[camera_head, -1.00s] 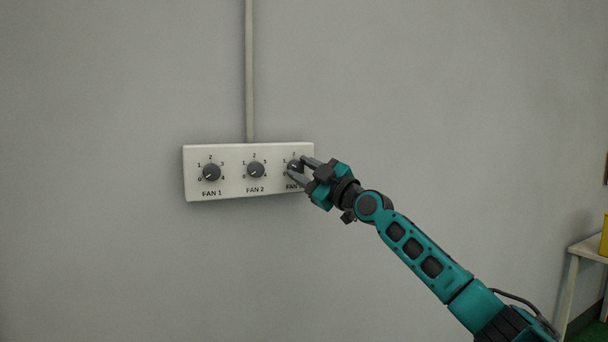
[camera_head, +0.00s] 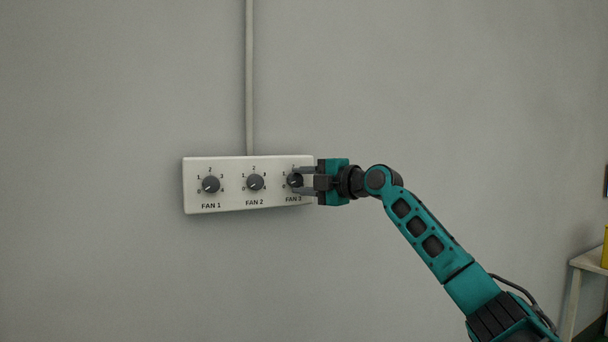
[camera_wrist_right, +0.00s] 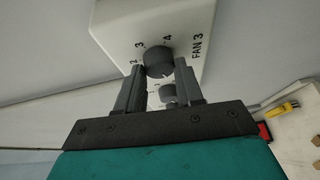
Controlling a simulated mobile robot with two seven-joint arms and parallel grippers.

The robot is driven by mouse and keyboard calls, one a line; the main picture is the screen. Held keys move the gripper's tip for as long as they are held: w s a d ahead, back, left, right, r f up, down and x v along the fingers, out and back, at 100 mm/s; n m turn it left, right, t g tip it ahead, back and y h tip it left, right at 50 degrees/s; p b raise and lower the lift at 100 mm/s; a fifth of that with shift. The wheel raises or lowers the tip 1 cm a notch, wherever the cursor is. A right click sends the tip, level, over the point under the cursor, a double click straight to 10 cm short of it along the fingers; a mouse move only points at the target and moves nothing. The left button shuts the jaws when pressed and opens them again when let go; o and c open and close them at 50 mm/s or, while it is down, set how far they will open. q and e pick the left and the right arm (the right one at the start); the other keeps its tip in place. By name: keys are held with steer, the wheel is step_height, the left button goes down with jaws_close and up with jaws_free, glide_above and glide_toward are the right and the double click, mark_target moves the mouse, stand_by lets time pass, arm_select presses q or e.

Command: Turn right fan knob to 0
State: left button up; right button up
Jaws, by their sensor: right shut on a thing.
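The right fan knob (camera_head: 294,180), dark and round, sits above the label FAN 3 at the right end of a white panel (camera_head: 232,205). My right gripper (camera_head: 299,181) comes level from the right and is shut on this knob, one finger above and one below in the head view. The right wrist view shows the knob (camera_wrist_right: 157,61) between the fingertips of the gripper (camera_wrist_right: 161,66), with the numbers 2, 3 and 4 readable around it. Its pointer direction cannot be told. The fingers partly hide the dial. My left gripper is not in view.
The FAN 1 knob (camera_head: 210,184) and FAN 2 knob (camera_head: 255,182) are to the left on the same panel. A vertical conduit (camera_head: 249,80) runs up the wall from it. A table (camera_head: 588,264) stands at the far right. The wall around the panel is bare.

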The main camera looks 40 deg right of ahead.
steer(key=shift+n+g+p, duration=0.4)
steer(key=shift+n+p, duration=0.4)
steer(key=o, duration=1)
steer(key=shift+s, duration=0.1)
